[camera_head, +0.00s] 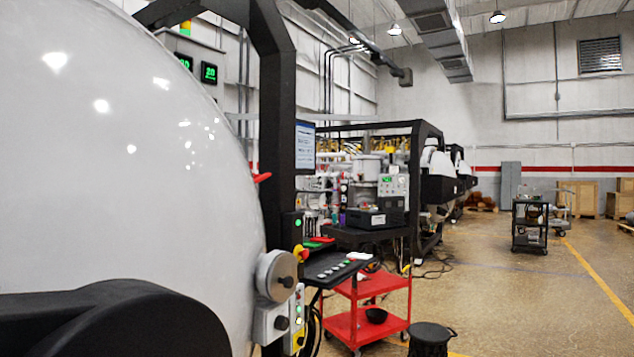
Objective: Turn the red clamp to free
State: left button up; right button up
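A small red piece (262,177) pokes out past the right edge of the big white furnace door (150,180), in front of the black frame post. It looks like the end of the red clamp's handle. The rest of it is hidden behind the door's curve, so how it is turned cannot be told. Neither of my grippers shows in the head view. A dark rounded shape fills the lower left corner; I cannot tell whether it is part of my arm or of the furnace.
A round grey knob unit (277,276) sits at the door's right edge. A dark cart (530,225) stands farther back. The floor at right is open.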

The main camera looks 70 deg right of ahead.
aim_at(259, 177)
jog(key=z, duration=2)
